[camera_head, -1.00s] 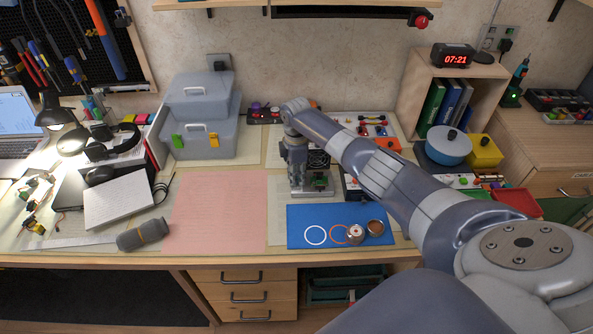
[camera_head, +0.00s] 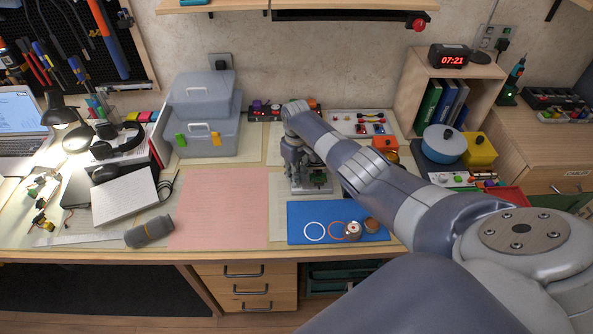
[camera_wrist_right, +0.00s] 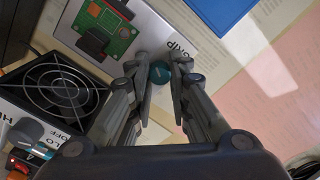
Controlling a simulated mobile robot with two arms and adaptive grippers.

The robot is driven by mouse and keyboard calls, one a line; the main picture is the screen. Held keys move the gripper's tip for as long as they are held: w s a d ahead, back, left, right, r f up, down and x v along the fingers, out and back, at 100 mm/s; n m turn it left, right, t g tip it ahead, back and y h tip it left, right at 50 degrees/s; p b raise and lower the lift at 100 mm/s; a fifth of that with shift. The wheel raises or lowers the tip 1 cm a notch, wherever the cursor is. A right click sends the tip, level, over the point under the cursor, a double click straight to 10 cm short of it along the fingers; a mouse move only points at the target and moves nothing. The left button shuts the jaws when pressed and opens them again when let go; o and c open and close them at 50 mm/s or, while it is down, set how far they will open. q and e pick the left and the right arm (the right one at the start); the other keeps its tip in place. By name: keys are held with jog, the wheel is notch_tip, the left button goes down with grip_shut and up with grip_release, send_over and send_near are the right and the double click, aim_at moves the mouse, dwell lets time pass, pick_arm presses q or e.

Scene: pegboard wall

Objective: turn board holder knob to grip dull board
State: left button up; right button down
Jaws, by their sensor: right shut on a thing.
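My right gripper (camera_head: 297,180) points down over the silver board holder (camera_head: 322,188) near the middle of the desk. In the right wrist view the same gripper (camera_wrist_right: 161,74) is shut on a round teal knob (camera_wrist_right: 160,71), one fingertip on each side. The word "GRIP" is printed upside down beside the knob on the holder's plate (camera_wrist_right: 150,32). A green board (camera_wrist_right: 127,35) with dark parts lies in the holder at the top left of that view. Whether the holder's jaws touch the board cannot be told. My left gripper is not in view.
A black fan (camera_wrist_right: 64,88) and a unit with a HI/LO dial (camera_wrist_right: 24,134) stand close beside the holder. A blue mat (camera_head: 300,212) with rings and small metal tins lies in front. A bare pink mat (camera_head: 218,205) gives free room to the left.

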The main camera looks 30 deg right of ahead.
jog(key=m+p, duration=0.1)
jog(key=m, duration=0.5)
jog(key=shift+a, duration=0.1)
jog(key=m+p, duration=0.1)
jog(key=m, duration=0.4)
jog(key=shift+w+m, duration=0.1)
jog(key=shift+m, duration=0.3)
jog(key=c, duration=1.5)
grip_release()
jog(key=shift+o, duration=0.2)
jog(key=shift+r, duration=0.1)
notch_tip(320, 180, up, 12)
